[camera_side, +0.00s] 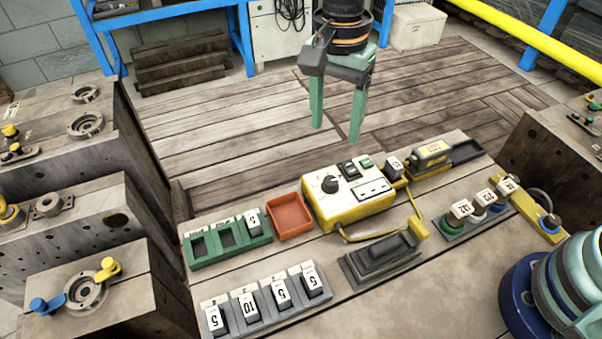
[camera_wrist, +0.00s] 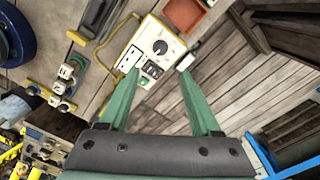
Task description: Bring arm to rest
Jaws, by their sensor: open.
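My gripper (camera_side: 336,128) hangs in the air beyond the far edge of the work table (camera_side: 425,290), its two green fingers pointing down. The fingers are apart with nothing between them. In the wrist view my gripper (camera_wrist: 158,82) also shows spread and empty. The yellow and white control box (camera_wrist: 150,50) lies below and ahead of the fingers there. In the side view the control box (camera_side: 348,192) stands near the table's far edge, nearer the camera than my gripper. I see no contact between my gripper and anything.
A green slotted rack (camera_side: 205,262) and an orange tray (camera_side: 290,216) sit left of the control box. Several numbered blocks (camera_side: 265,302) stand at the front left. A dark pedal-like block (camera_side: 380,256) lies in front. Heavy mould blocks (camera_side: 75,225) flank the left. Wooden floor (camera_side: 230,115) is clear behind.

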